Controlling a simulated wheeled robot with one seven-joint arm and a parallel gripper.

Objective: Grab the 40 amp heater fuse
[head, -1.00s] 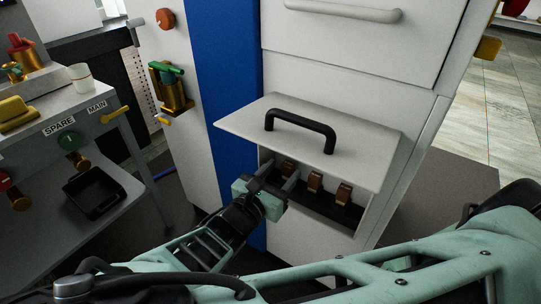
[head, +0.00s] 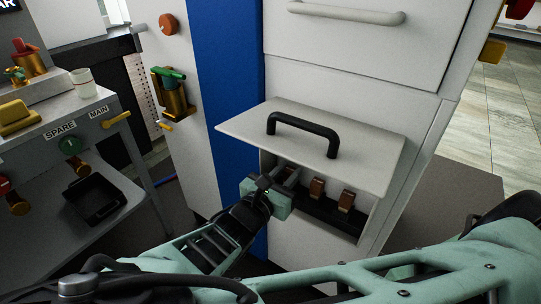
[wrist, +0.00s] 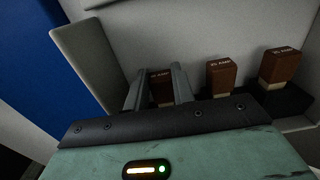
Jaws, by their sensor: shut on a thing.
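Three brown fuses stand in a row in a recess under the raised light-grey cover (head: 310,140). My gripper (wrist: 160,90) is shut on the leftmost fuse (wrist: 160,92), with one finger on each side of it; the number before "AMP" on it cannot be read. In the head view my gripper (head: 280,187) reaches under the cover's left part and mostly hides that fuse. The middle fuse (head: 317,188) and right fuse (head: 347,200) stand free to its right. They also show in the wrist view, the middle one (wrist: 221,76) and the right one (wrist: 280,66), with small blurred AMP labels.
The cover has a black handle (head: 303,132) and hangs just above my gripper. A blue panel (head: 230,110) is to the left. A grey bench (head: 70,140) with SPARE and MAIN labels and a black bin (head: 95,199) stands farther left.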

